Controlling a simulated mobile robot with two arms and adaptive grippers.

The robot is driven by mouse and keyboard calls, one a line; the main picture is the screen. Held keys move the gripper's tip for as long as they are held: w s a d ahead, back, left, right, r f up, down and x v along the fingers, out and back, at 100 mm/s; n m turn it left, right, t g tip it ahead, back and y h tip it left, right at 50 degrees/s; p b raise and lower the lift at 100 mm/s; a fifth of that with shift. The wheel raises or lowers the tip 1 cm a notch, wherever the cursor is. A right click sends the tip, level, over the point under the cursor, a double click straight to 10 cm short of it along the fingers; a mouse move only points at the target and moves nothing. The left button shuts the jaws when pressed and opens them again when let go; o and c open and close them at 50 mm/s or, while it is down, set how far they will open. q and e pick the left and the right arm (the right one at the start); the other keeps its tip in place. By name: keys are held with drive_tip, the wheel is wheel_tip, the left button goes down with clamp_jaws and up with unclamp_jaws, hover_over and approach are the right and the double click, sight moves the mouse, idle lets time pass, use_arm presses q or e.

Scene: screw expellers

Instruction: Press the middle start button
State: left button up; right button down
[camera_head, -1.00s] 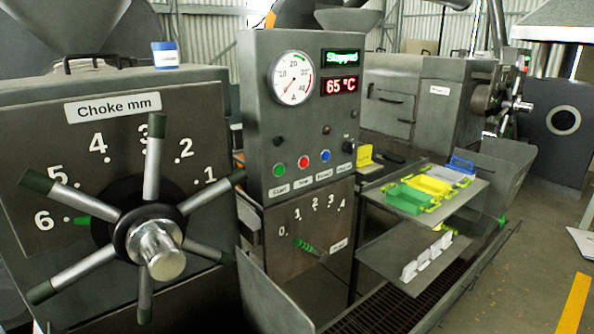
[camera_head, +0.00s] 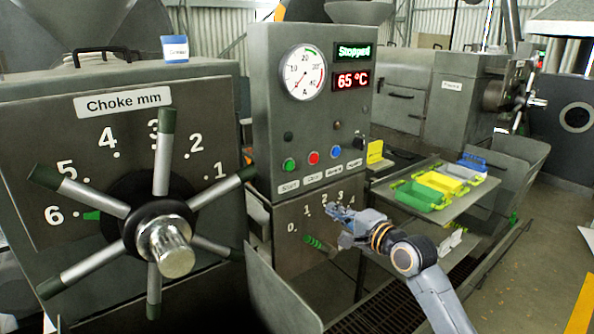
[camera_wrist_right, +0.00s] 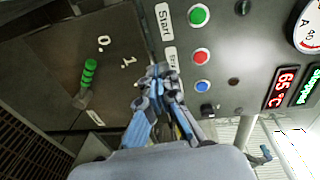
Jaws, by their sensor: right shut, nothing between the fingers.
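The middle control panel (camera_head: 262,120) carries a green button (camera_head: 289,164) labelled Start, with a red button (camera_head: 314,158) and a blue button (camera_head: 335,152) to its right. In the right wrist view the green button (camera_wrist_right: 199,15) is at the top, above the red one (camera_wrist_right: 201,56) and the blue one (camera_wrist_right: 202,86). My right gripper (camera_head: 335,212) is shut and empty, in front of the lower panel, below and right of the green button. Its fingertips (camera_wrist_right: 157,72) also show in the right wrist view, apart from the green button. My left gripper is not in view.
A green-handled lever (camera_head: 315,242) on a numbered scale sits just left of my right gripper. The large choke wheel (camera_head: 160,232) stands at the left. Shelves with coloured trays (camera_head: 420,194) are at the right. The display (camera_head: 354,51) reads Stopped.

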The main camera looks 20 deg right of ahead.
wheel_tip(320, 180, up, 6)
drive_tip(key=s+a+y, duration=0.1)
drive_tip(key=shift+s+a+r+t, duration=0.2)
drive_tip(key=shift+s+r+t, duration=0.1)
drive_tip(key=shift+t, duration=0.1)
drive_tip(key=p, duration=0.4)
approach(290, 166)
drive_tip(key=x, duration=0.5)
drive_tip(key=shift+w+r, duration=0.1)
drive_tip(key=shift+w, duration=0.05)
drive_tip(key=shift+x, duration=0.85)
